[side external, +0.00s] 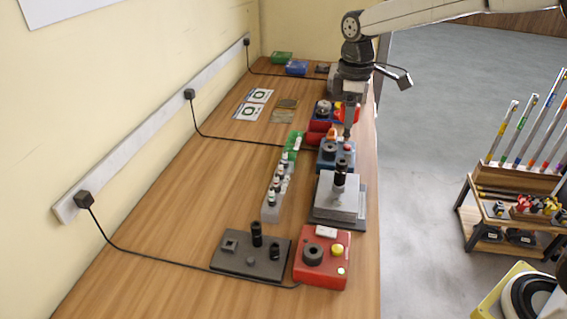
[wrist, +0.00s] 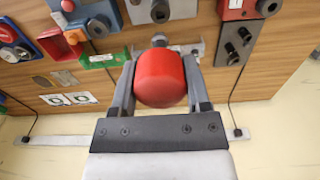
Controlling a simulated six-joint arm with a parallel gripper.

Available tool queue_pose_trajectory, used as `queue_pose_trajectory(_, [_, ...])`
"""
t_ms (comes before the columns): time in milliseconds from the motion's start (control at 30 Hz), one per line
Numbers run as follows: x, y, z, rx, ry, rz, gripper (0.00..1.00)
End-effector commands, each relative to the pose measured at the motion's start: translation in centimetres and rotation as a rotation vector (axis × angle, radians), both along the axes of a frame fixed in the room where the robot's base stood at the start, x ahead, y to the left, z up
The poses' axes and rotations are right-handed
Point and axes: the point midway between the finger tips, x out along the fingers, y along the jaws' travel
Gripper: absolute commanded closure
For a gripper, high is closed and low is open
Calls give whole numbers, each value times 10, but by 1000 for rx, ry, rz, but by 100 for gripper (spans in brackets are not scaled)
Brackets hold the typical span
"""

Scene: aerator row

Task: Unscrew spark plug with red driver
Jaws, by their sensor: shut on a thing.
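My gripper (wrist: 160,85) is shut on a rounded red handle (wrist: 160,78), which fills the space between its fingers in the wrist view. It appears to be the red driver's handle; its lower end is hidden. In the side view my gripper (side external: 350,118) is over the far part of the bench, above the small devices. A grey block (side external: 325,192) on a dark base stands nearer, with a dark upright piece (side external: 340,172) on it. I cannot make out a spark plug clearly.
A pale rail (side external: 271,207) with several small bottles runs beside the block. A red box (side external: 322,270) and dark board (side external: 225,262) sit in front; a blue box (side external: 328,158) and green piece (side external: 293,142) lie behind. Black cables cross the bench. The left bench is mostly clear.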

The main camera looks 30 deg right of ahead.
Motion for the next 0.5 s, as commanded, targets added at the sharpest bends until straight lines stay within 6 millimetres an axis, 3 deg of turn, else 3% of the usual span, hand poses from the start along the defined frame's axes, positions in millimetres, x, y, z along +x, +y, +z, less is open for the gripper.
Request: queue_pose_trajectory(500, [0,1,-35,0,1,0,100])
